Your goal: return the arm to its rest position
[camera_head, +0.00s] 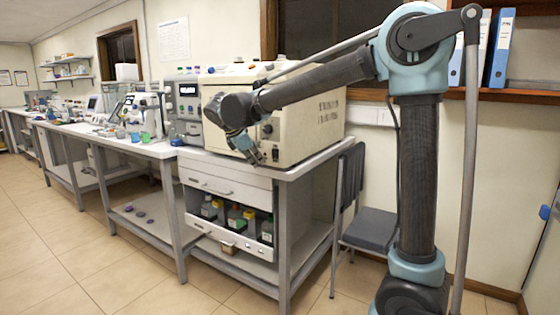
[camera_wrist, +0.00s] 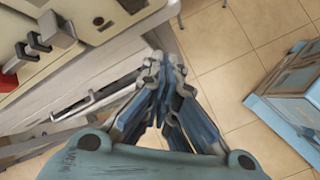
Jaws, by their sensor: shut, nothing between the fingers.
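My gripper (camera_head: 255,158) is shut and empty. In the head view it hangs fingers down in front of the large cream-coloured machine, near the front edge of the bench. In the wrist view its blue-grey fingers (camera_wrist: 164,68) come together at the tips with nothing between them. My arm is stretched out to the left from the shoulder at the right of the head view, with the forearm sloping slightly down. Part of the machine's front is hidden behind the arm and gripper.
The cream-coloured machine (camera_head: 310,125) stands on the white bench (camera_head: 290,172), close to my gripper. A drawer unit (camera_head: 228,188) and a shelf of bottles are below. A chair (camera_head: 370,228) stands right of the bench. Open tiled floor (camera_head: 110,255) lies in front.

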